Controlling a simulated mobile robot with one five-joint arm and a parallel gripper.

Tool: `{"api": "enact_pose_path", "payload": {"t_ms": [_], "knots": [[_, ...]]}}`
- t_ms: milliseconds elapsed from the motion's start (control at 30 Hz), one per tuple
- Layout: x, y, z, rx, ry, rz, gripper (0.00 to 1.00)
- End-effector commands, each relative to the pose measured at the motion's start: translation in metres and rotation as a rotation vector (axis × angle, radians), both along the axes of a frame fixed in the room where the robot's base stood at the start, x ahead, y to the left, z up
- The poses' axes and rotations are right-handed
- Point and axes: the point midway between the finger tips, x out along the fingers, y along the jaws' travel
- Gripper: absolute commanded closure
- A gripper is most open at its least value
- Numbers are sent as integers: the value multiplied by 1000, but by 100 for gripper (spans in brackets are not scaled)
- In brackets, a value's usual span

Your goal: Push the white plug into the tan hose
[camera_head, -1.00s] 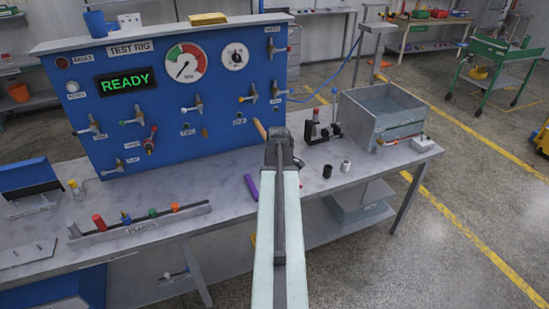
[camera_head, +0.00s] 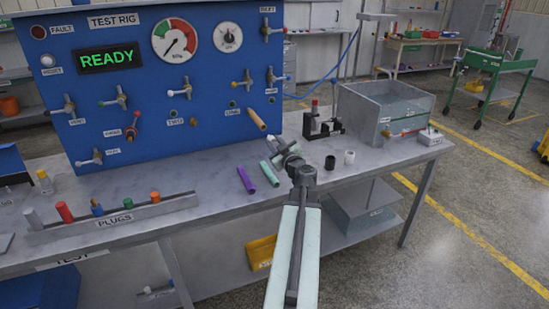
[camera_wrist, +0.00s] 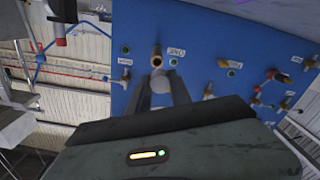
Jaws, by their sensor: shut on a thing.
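The tan hose (camera_head: 257,119) sticks out of the blue test rig panel, its open end toward me. In the wrist view, the tan hose (camera_wrist: 157,60) shows its dark opening just beyond my fingertips. My gripper (camera_head: 275,151) is in front of and below the hose end in the head view. In the wrist view, my gripper (camera_wrist: 161,92) is shut on the white plug (camera_wrist: 160,80), which looks pale and round between the fingers. The plug appears lined up just under the hose mouth. I cannot tell whether they touch; the plug's far end is hidden.
A purple tube (camera_head: 246,180) and a pale green tube (camera_head: 269,173) lie on the bench. A plug rack (camera_head: 120,219) is at left.

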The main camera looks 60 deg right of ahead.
Motion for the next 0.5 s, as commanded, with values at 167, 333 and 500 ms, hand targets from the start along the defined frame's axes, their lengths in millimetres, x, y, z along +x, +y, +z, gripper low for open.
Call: {"api": "enact_pose_path", "payload": {"t_ms": [167, 333, 500], "knots": [[-3, -3, 2, -8, -12, -18, 100], [-3, -3, 2, -7, -11, -15, 100], [-2, -4, 1, -3, -9, -17, 100]]}}
